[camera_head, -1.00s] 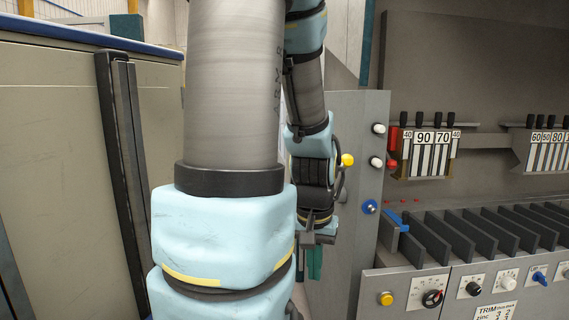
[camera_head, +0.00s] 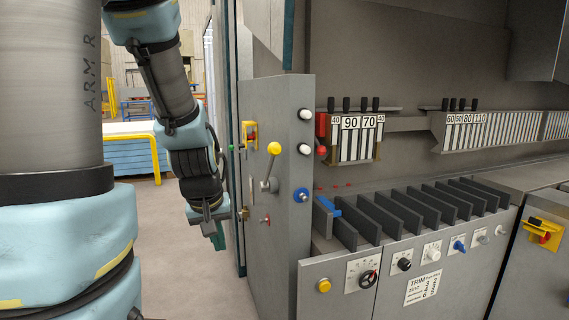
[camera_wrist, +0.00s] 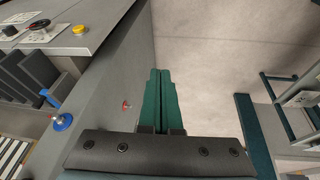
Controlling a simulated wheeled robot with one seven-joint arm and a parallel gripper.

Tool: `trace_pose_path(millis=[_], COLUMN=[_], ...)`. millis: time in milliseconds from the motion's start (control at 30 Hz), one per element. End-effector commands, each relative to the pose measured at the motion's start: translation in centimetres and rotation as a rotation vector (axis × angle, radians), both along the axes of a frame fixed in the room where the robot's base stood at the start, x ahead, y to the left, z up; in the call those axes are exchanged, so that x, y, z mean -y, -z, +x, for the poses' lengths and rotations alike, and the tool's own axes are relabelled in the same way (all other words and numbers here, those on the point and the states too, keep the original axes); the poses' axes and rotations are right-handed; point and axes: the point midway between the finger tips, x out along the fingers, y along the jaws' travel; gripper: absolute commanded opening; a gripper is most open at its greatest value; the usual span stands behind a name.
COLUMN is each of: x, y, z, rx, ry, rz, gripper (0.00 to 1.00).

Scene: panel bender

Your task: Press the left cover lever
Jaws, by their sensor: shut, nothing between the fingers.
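A lever with a yellow ball knob (camera_head: 274,148) stands out from the grey side panel (camera_head: 278,235) of the machine. Two white-knobbed levers (camera_head: 305,115) sit on the panel's front edge, near a red knob (camera_head: 321,151). I cannot tell which of these is the left cover lever. My gripper (camera_head: 217,240) hangs left of the panel, below and apart from the yellow knob. In the wrist view its green fingers (camera_wrist: 160,74) are together and empty, beside the panel. The yellow-knobbed lever is not clearly visible there.
A blue knob (camera_head: 301,195) and a small red knob (camera_head: 265,220) also protrude from the panel; the latter shows in the wrist view (camera_wrist: 126,105). Dark upright plates (camera_head: 380,217) fill the machine's shelf. Open floor (camera_head: 178,240) lies left of the panel, with a yellow rail (camera_head: 140,138) behind.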

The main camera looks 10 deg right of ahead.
Motion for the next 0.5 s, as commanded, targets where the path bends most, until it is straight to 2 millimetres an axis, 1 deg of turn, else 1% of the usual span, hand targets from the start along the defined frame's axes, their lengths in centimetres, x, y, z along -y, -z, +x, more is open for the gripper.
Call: trace_pose_path(millis=[33, 67, 100, 167, 200, 300, 400, 467, 500], x=[2.5, 4.0, 6.2, 9.4, 11.3, 15.6, 18.9, 20.5, 21.3], y=[1.0, 0.9, 0.6, -0.2, -1.0, -3.0, -5.2, -6.3, -6.9], z=[2.4, 4.1, 6.3, 9.3, 11.0, 14.1, 15.5, 15.6, 15.3], rx=[0.082, 0.142, 0.224, 0.348, 0.428, 0.613, 0.782, 0.877, 0.940], ry=[-0.036, -0.071, -0.121, -0.207, -0.265, -0.417, -0.571, -0.663, -0.725], rz=[-0.053, -0.094, -0.155, -0.255, -0.324, -0.503, -0.682, -0.788, -0.857], gripper=[0.00, 0.00, 0.00, 0.00, 0.00, 0.00, 0.00, 0.00, 0.00])
